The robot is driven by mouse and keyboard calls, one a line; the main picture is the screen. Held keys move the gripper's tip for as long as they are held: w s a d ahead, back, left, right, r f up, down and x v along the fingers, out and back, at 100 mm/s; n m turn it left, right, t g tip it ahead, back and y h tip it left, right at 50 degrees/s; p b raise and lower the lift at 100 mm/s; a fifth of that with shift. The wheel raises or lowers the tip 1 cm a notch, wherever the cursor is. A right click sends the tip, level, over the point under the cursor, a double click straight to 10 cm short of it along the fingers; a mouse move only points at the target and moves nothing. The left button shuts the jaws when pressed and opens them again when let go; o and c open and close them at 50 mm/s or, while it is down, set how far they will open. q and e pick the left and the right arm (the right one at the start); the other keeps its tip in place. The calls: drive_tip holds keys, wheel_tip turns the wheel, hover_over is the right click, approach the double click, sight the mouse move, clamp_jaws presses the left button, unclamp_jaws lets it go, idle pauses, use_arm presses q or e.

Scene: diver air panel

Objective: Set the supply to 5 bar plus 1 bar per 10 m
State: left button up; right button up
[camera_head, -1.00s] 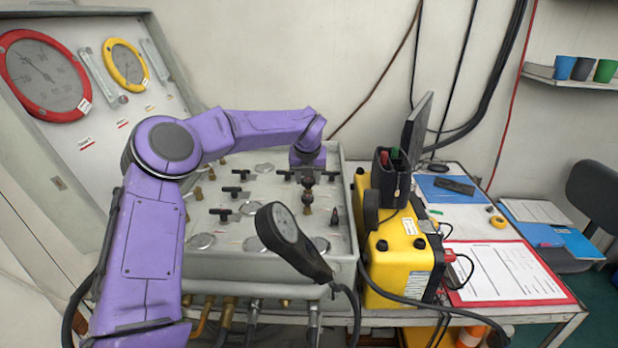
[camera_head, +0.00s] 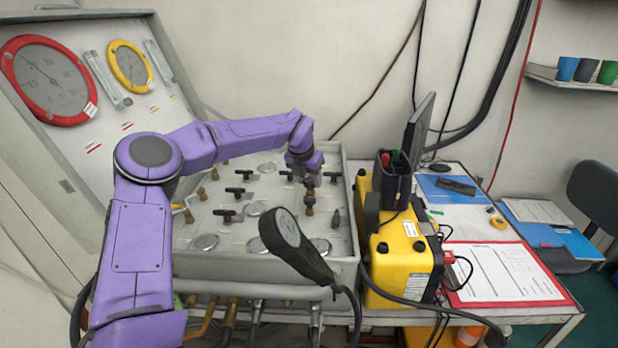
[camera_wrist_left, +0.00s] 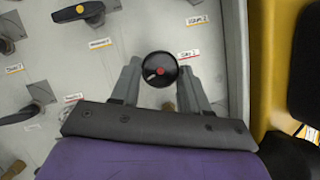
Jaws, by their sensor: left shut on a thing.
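My left gripper (camera_head: 309,180) reaches over the sloped grey panel (camera_head: 232,262) at its right side. In the left wrist view its fingers (camera_wrist_left: 160,78) are shut on a round black knob (camera_wrist_left: 160,69) with a red centre. The knob stands near the panel's right edge, beside a small red-lettered label (camera_wrist_left: 189,54). A red-rimmed gauge (camera_head: 47,80) and a yellow-rimmed gauge (camera_head: 130,67) hang on the upright board at the left. Their readings are too small to tell. My right gripper is not in view.
Several black T-handles, such as one handle (camera_head: 226,215), stand on the panel. A dark hand-held gauge (camera_head: 282,228) on a cable is in front of it. A yellow case (camera_head: 403,258) stands close to the right. A red clipboard (camera_head: 505,273) lies on the desk.

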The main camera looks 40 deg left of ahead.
use_arm(q)
drive_tip(key=o, duration=0.9)
drive_tip(key=shift+o, duration=0.8)
drive_tip(key=shift+w+f, duration=0.1)
drive_tip(key=shift+f, duration=0.05)
drive_tip(key=b+v, duration=0.2)
drive_tip(key=v, duration=0.8)
drive_tip(key=shift+r+b, duration=0.3)
drive_tip(key=shift+a, duration=0.1)
